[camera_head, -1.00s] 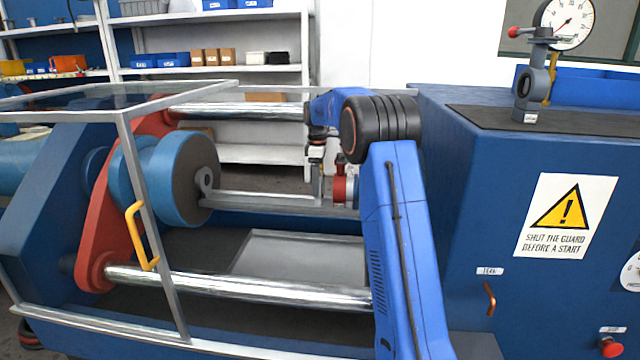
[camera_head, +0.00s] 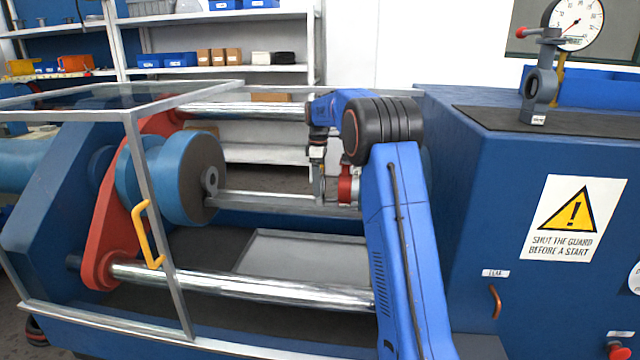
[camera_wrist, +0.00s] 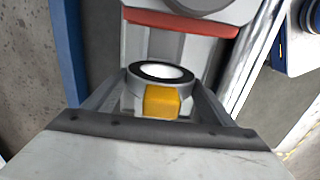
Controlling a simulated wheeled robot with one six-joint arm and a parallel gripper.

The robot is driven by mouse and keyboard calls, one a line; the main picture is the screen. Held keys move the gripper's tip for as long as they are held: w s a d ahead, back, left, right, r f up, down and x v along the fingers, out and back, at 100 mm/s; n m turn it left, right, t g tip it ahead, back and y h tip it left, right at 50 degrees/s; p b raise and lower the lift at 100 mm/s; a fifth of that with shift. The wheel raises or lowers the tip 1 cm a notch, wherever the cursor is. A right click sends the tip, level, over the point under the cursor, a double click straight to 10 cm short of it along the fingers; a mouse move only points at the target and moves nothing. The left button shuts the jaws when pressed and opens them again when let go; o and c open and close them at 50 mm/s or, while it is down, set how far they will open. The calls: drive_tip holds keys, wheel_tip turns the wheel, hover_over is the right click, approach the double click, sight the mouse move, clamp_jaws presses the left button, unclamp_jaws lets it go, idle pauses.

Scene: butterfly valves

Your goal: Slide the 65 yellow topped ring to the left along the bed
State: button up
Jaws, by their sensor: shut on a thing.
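The yellow topped ring (camera_wrist: 133,78) shows in the wrist view as a pale collar with a dark face, a bright bore and a yellow block (camera_wrist: 162,102) facing the camera. My gripper (camera_wrist: 160,108) has a finger on each side of it and is shut on it. Any number on the ring cannot be read. In the head view my gripper (camera_head: 317,190) hangs down at the right part of the grey bed (camera_head: 265,199), left of a red-and-grey part (camera_head: 347,186). The ring cannot be made out clearly there.
A blue drum (camera_head: 180,178) with a dark face and grey hub stands at the bed's left end. Polished bars (camera_head: 245,284) run in front and behind. A framed clear guard (camera_head: 150,230) with a yellow handle is at left. The bed between drum and gripper looks clear.

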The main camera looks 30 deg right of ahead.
drive_tip(key=shift+w+a, duration=0.35)
drive_tip(key=shift+a, duration=0.15)
drive_tip(key=shift+w+a, duration=0.4)
drive_tip(key=shift+a, duration=0.15)
drive_tip(key=shift+w+a, duration=0.35)
drive_tip(key=shift+a, duration=0.25)
drive_tip(key=shift+w+a, duration=0.3)
drive_tip(key=shift+a, duration=0.1)
drive_tip(key=shift+w+a, duration=0.55)
drive_tip(key=shift+a, duration=0.3)
drive_tip(key=shift+w+a, duration=0.4)
drive_tip(key=shift+a, duration=0.2)
drive_tip(key=shift+w+a, duration=0.2)
drive_tip(key=shift+a, duration=0.1)
drive_tip(key=shift+w+a, duration=0.45)
drive_tip(key=shift+a, duration=0.2)
drive_tip(key=shift+w+a, duration=0.6)
drive_tip(key=shift+a, duration=0.25)
